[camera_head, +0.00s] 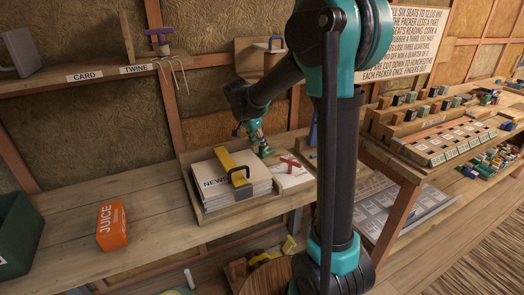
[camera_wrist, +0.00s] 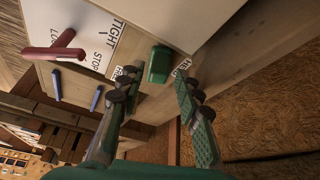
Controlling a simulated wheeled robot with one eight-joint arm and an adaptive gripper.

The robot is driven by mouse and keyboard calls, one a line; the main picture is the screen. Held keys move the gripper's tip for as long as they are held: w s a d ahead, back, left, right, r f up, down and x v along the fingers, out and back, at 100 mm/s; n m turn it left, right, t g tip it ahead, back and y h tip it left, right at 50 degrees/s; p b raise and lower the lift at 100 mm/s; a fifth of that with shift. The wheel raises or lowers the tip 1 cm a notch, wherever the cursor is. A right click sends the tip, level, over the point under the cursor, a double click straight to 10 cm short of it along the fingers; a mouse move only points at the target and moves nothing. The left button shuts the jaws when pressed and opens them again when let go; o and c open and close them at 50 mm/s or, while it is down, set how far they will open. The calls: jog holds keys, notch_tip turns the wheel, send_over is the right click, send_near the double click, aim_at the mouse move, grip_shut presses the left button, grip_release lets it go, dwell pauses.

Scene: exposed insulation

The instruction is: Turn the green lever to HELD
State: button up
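The green lever (camera_wrist: 159,65) shows in the wrist view as a short green block on the wooden edge of the tray. A small white label (camera_wrist: 183,67) lies to its right and another (camera_wrist: 112,71) to its left; I cannot read either surely. My gripper (camera_wrist: 158,84) is open, with one finger on each side of the lever and a visible gap to it. Whether either finger touches it I cannot tell. In the head view my gripper (camera_head: 259,146) is at the tray's back edge, and the lever cannot be told apart from my green fingers.
A red lever (camera_wrist: 57,50) stands on a white card near the green lever. Two blue pegs (camera_wrist: 96,97) are on the wood. The wooden tray (camera_head: 236,211) holds a newspaper stack (camera_head: 214,188) under a yellow bar (camera_head: 232,165).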

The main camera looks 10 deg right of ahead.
aim_at(261, 149)
jog(key=shift+x, duration=2.35)
jog(key=shift+r, duration=0.1)
grip_shut()
jog(key=shift+w+a+m, duration=0.15)
jog(key=shift+w+m, duration=0.1)
jog(key=shift+m, duration=0.25)
grip_release()
